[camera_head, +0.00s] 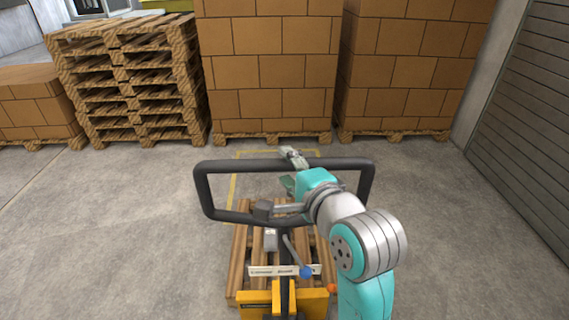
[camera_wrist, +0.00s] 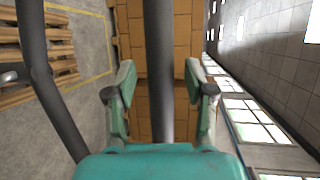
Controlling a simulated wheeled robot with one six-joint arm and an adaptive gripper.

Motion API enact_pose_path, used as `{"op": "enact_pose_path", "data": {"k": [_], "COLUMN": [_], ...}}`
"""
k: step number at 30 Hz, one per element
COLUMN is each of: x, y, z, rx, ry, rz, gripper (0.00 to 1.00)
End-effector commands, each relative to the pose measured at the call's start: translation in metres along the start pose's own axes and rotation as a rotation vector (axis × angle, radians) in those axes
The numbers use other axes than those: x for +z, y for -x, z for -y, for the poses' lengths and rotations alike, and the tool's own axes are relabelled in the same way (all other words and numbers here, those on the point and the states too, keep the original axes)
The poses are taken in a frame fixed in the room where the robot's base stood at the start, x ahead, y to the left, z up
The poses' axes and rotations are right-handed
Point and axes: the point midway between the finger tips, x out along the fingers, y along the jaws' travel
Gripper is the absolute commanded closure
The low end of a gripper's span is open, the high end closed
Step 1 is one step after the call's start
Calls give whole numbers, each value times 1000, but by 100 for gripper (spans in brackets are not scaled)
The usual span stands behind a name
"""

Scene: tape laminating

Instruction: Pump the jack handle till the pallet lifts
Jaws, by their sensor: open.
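The jack handle (camera_head: 203,190) is a dark rounded loop standing above the yellow pallet jack (camera_head: 257,302) in the head view. The wooden pallet (camera_head: 239,250) lies low on the floor around the jack, partly hidden by the handle post and my arm. My gripper (camera_head: 286,169) is at the loop's top bar, right of its middle. In the wrist view my gripper (camera_wrist: 159,78) is open, one finger on each side of the handle bar (camera_wrist: 158,40), with gaps visible on both sides. Whether the pallet is clear of the floor cannot be told.
A yellow floor outline (camera_head: 233,188) lies beyond the jack. Stacked cartons (camera_head: 268,70) on pallets and a pile of empty pallets (camera_head: 130,90) stand along the back. A ribbed shutter (camera_head: 525,120) is at right. The concrete floor is clear to both sides.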

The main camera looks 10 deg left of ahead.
Motion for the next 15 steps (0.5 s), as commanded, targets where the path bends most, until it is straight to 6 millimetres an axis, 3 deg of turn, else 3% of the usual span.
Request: {"op": "enact_pose_path", "data": {"k": [6,15], "x": [0,0], "y": [-17,-19], "z": [0,0], "rx": [0,-1], "ry": [0,1], "rz": [0,-1], "gripper": [46,46]}}
